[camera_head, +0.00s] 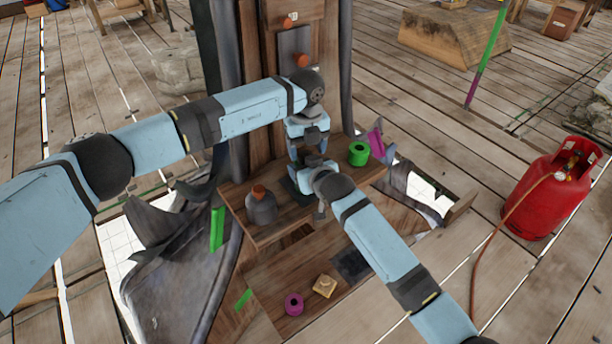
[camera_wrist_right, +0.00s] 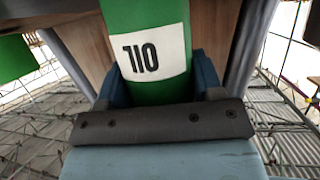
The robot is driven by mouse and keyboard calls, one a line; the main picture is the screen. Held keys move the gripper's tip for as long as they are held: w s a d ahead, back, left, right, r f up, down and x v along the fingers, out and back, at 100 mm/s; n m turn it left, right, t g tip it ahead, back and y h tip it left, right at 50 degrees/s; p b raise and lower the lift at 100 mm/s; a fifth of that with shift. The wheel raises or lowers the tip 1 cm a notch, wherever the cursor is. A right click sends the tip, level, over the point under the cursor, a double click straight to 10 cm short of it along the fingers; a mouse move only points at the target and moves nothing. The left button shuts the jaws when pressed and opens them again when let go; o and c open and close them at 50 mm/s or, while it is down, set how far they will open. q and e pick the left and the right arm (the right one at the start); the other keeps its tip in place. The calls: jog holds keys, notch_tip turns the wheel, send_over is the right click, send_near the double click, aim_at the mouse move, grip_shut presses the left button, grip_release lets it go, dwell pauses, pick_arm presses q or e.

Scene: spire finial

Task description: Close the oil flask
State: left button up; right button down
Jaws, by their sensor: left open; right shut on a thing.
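A green cylinder with a white label reading OIL upside down, the oil flask (camera_wrist_right: 155,50), fills the middle of the right wrist view. My right gripper (camera_wrist_right: 152,92) is shut on it, with blue fingers on either side. The flask's upper end is out of that frame. In the head view my right gripper (camera_head: 308,168) is over the wooden shelf (camera_head: 285,222), and the flask is hidden there. My left gripper (camera_head: 303,147) is open, just above and close to the right one. I cannot tell a cap for the flask.
A grey bottle with an orange top (camera_head: 262,207) stands on the shelf's left. A green round piece with a dark hole (camera_head: 358,153) and a purple piece (camera_head: 376,142) are at its right. A purple ring (camera_head: 293,304) and tan block (camera_head: 324,286) lie lower. A red gas cylinder (camera_head: 545,195) stands right.

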pick_arm(q)
notch_tip(320, 180, up, 3)
jog(key=shift+r, duration=0.15)
jog(key=o, duration=0.6)
jog(key=shift+c, duration=0.2)
pick_arm(e)
jog(key=shift+d, duration=0.1)
pick_arm(q)
notch_tip(320, 180, up, 8)
jog(key=shift+f, duration=0.25)
pick_arm(e)
jog(key=shift+c, duration=0.9)
grip_release()
